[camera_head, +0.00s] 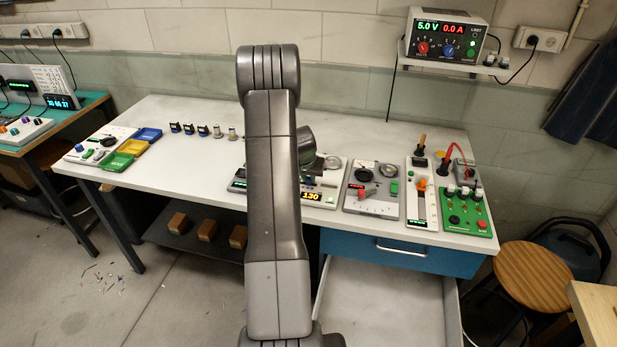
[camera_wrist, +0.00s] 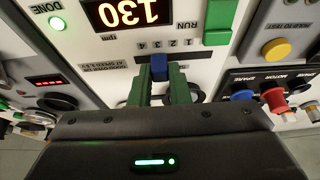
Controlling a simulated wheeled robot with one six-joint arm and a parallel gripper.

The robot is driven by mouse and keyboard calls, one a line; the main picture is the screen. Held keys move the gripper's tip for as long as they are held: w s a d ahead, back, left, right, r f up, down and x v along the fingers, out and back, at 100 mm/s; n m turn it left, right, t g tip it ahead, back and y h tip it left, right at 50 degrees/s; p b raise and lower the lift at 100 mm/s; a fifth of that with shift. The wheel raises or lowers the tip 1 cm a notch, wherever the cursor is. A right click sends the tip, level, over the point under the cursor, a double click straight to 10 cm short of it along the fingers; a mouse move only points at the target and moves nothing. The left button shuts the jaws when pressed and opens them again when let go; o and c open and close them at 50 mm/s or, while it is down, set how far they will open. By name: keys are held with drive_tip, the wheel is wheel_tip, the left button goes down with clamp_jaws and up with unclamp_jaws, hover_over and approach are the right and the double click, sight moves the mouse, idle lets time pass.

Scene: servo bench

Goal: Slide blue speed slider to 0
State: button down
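The blue speed slider (camera_wrist: 159,66) shows in the wrist view on a light panel, just below a row of scale numbers. It stands along the middle of the scale; its exact mark is hard to read. My gripper (camera_wrist: 159,78) has one green finger on each side of the knob, with little or no gap, and looks shut on it. In the head view the same display (camera_head: 311,196) shows right of my arm, which hides the slider and gripper.
A green lever (camera_wrist: 219,20) and a panel with blue and red plugs (camera_wrist: 272,98) lie right of the slider in the wrist view. A lit DONE lamp (camera_wrist: 57,23) is at upper left. An open drawer (camera_head: 385,300) juts out below the bench (camera_head: 200,160).

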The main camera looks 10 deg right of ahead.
drive_tip(key=shift+w+a+f+b, duration=0.15)
drive_tip(key=shift+a+b, duration=0.15)
drive_tip(key=shift+b, duration=0.25)
drive_tip(key=a+b, duration=0.1)
drive_tip(key=w+a+b, duration=0.1)
drive_tip(key=b, duration=0.1)
drive_tip(key=shift+w+a+f, duration=0.1)
drive_tip(key=shift+a, duration=0.25)
drive_tip(key=shift+w+a+r+b, duration=0.2)
drive_tip(key=shift+a+r+b, duration=0.05)
drive_tip(key=shift+a+b, duration=0.4)
drive_tip(key=c, duration=1.8)
unclamp_jaws()
drive_tip(key=o, duration=0.4)
drive_tip(key=shift+w+a, duration=0.1)
drive_tip(key=shift+a, duration=0.15)
drive_tip(key=shift+o, duration=0.2)
